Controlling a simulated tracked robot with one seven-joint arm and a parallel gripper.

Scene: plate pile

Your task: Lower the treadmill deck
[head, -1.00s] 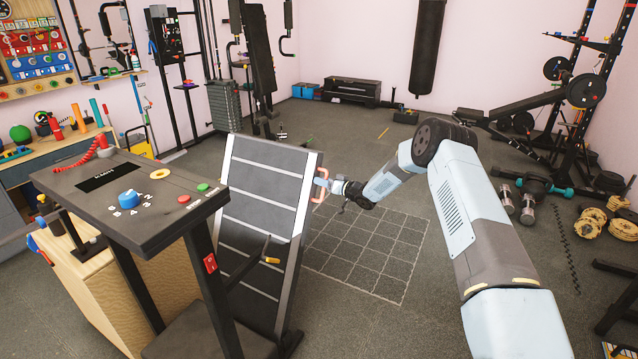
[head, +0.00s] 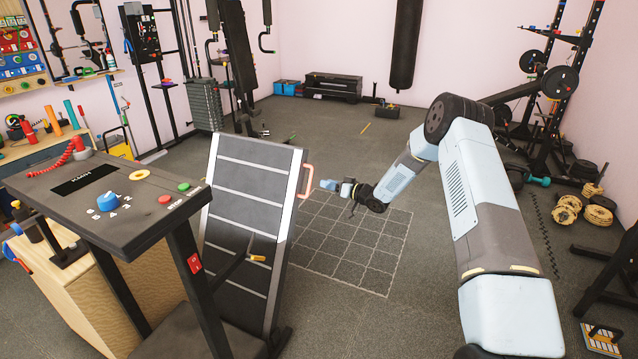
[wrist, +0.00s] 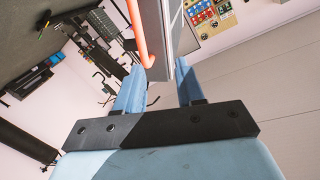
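The treadmill deck (head: 247,205) is a dark panel with pale cross stripes and a grey frame. It stands folded up, steeply tilted, behind the console (head: 110,195). A salmon-red handle (head: 306,181) sits on the deck's right edge near the top. My gripper (head: 328,185) is just right of the handle, with a small gap seen in the head view. In the wrist view my gripper (wrist: 158,82) has its two blue fingers apart. The handle (wrist: 136,30) and the deck's edge lie beyond the fingertips; whether a finger touches the handle I cannot tell.
A small lever with a yellow end (head: 257,258) stands beside the deck's lower part. A white grid marking (head: 350,245) lies on the clear floor right of the deck. Weight plates (head: 598,215) and a rack stand at the right.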

